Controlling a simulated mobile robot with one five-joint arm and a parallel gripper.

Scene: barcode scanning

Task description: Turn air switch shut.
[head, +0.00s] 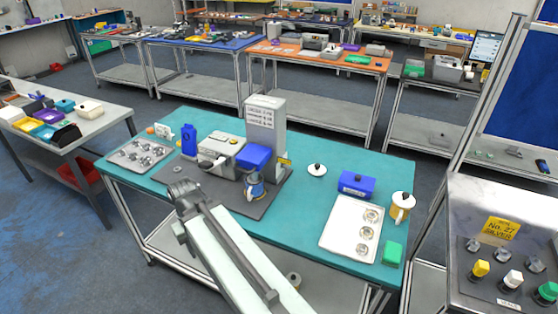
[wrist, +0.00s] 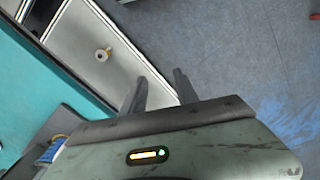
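My gripper (head: 180,190) is above the front edge of the teal table (head: 207,114), left of centre in the head view. In the wrist view my gripper (wrist: 160,78) has its two dark fingers apart with nothing between them. No thing can be named for certain as the air switch. A small white device (head: 163,130) stands at the back left of the table, but its details are too small to tell. A grey machine with a tall column (head: 265,122) stands on a dark mat (head: 215,188) beyond my gripper. My arm hides part of the table front.
A metal panel with coloured knobs (head: 470,215) is far right.

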